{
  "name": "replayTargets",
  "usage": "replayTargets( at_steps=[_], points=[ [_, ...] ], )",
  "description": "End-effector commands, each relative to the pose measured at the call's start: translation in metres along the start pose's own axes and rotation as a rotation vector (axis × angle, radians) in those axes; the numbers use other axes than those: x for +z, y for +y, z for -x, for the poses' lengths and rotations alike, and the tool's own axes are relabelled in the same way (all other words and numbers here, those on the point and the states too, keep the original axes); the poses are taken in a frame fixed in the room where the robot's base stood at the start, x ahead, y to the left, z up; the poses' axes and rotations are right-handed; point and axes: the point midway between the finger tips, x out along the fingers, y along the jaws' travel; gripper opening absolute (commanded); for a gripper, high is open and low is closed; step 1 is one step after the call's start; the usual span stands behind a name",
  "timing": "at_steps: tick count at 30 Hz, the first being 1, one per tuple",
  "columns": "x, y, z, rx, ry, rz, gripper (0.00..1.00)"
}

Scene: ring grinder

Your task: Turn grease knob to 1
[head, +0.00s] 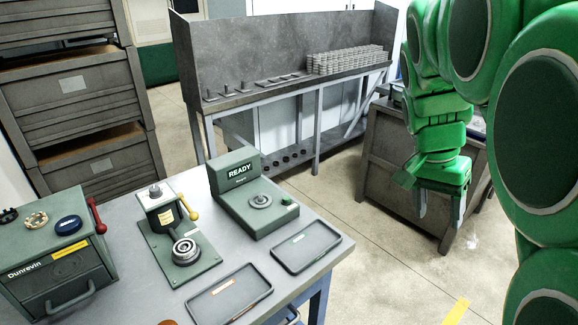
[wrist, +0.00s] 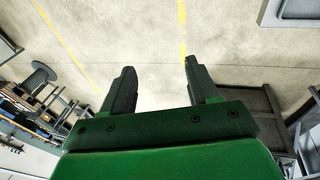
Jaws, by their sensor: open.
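No part in the head view carries a legible grease label, so I cannot tell which one is the grease knob. My gripper (head: 439,212) hangs open and empty at the right, over the floor and well away from the bench. In the wrist view its two fingers (wrist: 159,68) are spread with bare floor between them.
The grey bench (head: 130,290) also bears a press with a yellow-knobbed lever (head: 165,214), a READY unit (head: 245,195) and two trays (head: 306,246) (head: 229,300). A rack (head: 270,50) and drawers (head: 70,85) stand behind. Floor lies open between bench and gripper.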

Motion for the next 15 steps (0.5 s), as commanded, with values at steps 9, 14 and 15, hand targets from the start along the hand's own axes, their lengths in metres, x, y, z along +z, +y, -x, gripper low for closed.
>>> replayTargets(
  at_steps=[9, 14, 15],
  points=[
    [-0.044, -0.101, 0.041, -0.023, 0.123, 0.060, 0.60],
    [-0.053, -0.158, 0.059, -0.044, 0.181, 0.108, 0.60],
    [-0.053, -0.173, 0.064, -0.049, 0.194, 0.122, 0.60]
  ],
)
